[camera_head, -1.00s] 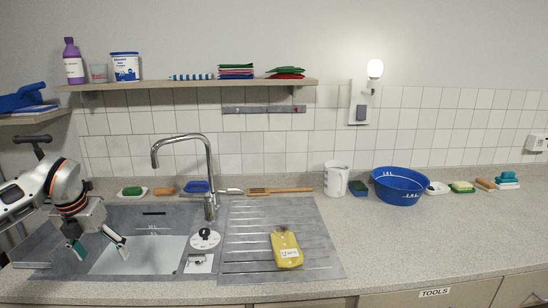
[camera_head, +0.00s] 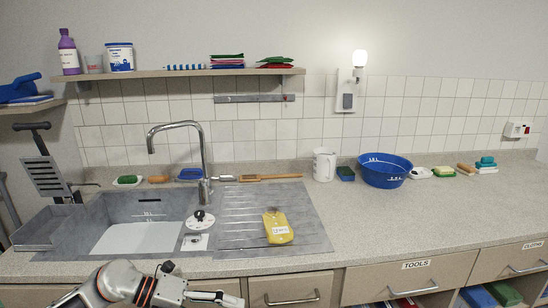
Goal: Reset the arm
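My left arm (camera_head: 130,284) comes in low at the left of the head view, in front of the counter's front edge and the drawers. Its gripper (camera_head: 225,298) points right, close to the bottom edge of the picture. I see it side-on and cannot tell whether its fingers are apart. No object shows in it. My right arm and gripper are not in view.
The sink (camera_head: 140,236) and grey drainer (camera_head: 240,235) with a yellow packet (camera_head: 277,228) lie behind the arm. A tap (camera_head: 203,160) rises there. A white jug (camera_head: 324,165) and blue basin (camera_head: 385,171) stand right. The right counter front is clear.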

